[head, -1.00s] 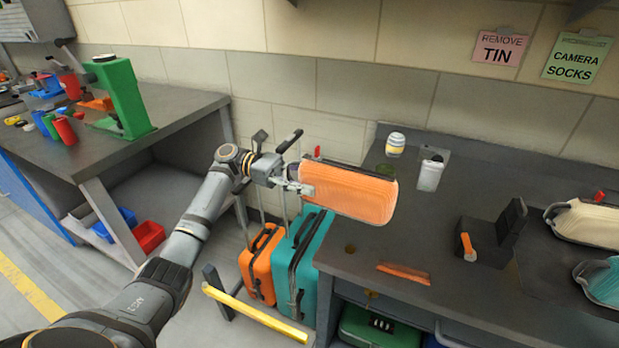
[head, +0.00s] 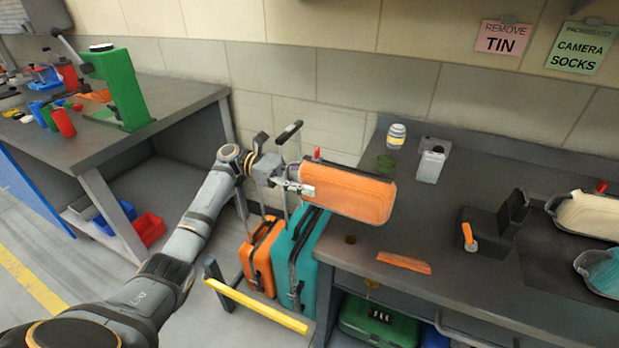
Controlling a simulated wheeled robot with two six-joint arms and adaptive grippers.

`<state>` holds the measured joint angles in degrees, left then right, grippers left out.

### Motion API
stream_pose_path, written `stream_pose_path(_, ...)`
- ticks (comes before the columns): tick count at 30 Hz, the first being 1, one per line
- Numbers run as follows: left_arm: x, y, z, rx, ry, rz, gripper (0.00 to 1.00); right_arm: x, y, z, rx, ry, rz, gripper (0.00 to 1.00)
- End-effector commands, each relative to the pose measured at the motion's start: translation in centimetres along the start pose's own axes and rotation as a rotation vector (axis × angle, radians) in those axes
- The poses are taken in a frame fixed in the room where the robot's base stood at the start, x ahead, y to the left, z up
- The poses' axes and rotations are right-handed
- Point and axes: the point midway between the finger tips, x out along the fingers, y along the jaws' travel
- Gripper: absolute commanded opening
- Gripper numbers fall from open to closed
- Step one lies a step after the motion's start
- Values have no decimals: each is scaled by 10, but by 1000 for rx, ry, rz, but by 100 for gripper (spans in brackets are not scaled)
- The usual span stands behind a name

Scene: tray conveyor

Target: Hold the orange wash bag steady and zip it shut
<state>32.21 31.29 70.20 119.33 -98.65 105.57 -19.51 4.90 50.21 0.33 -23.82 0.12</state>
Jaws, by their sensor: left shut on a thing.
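The orange wash bag (head: 350,193) is held in the air at the left end of the dark worktop, partly out over the suitcases. My left gripper (head: 303,188) is shut on its left end. A small red piece (head: 317,153) stands up at the bag's upper left corner; I cannot tell whether it is the zip pull. How far the zip is closed is too small to tell. My right gripper is out of the view.
The worktop (head: 450,215) carries a striped jar (head: 396,136), a grey-white container (head: 431,164), an orange strip (head: 404,262) and a black stand (head: 492,232). Cream (head: 588,214) and teal (head: 603,272) pouches lie at right. Orange (head: 262,255) and teal (head: 297,260) suitcases stand below the gripper.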

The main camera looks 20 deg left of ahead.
Motion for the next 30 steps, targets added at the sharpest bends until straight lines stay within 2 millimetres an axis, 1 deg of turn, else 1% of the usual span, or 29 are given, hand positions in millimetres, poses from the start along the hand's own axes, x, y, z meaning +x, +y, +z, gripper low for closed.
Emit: stream_pose_path(30,0,0,-29,1,-3,0,6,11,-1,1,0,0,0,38)
